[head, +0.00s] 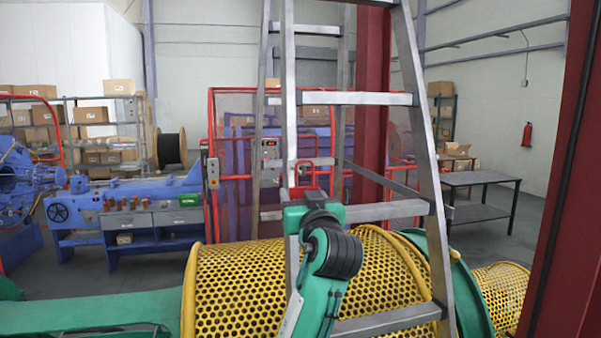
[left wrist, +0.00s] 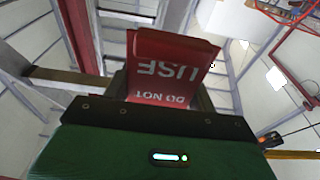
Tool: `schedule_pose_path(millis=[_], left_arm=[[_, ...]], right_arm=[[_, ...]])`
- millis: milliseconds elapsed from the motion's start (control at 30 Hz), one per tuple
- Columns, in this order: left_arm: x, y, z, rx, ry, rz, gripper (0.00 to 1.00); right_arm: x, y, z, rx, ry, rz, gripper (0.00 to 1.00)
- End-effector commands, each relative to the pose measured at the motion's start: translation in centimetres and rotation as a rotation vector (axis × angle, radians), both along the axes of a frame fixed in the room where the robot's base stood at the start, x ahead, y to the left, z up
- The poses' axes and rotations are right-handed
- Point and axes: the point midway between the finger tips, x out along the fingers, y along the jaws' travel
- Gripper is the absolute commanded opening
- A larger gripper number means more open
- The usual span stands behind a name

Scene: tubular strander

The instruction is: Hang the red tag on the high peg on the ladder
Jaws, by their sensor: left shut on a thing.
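The red tag (left wrist: 170,68) fills the middle of the left wrist view. Its white lettering, reading in part "DO NOT" and "US", appears upside down. My left gripper (left wrist: 158,108) is shut on the tag's near edge, and the rest of the tag sticks out beyond the fingers. In the head view my left gripper (head: 306,195) is raised in front of the ladder (head: 289,100), by its left rail and below the middle rung. Red shows at its tip there against red machine rails behind. I cannot make out the high peg. My right gripper is not in view.
A yellow perforated drum guard (head: 240,285) lies behind and below my left arm. A red column (head: 373,100) stands behind the ladder, and another red post (head: 565,200) is close at right. A dark table (head: 480,178) stands farther back at right.

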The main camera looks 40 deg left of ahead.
Motion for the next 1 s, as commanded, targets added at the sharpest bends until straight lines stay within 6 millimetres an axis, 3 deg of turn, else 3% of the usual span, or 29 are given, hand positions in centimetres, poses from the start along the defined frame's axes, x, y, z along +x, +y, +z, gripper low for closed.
schedule_pose_path(millis=[600,1000], left_arm=[[1.6,1.9,-0.3,-0.001,0.001,0.001,0.36],[1.8,2.2,-0.3,0.0,0.0,0.0,0.36]], right_arm=[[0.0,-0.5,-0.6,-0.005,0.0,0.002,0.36],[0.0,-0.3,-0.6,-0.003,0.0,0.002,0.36]])
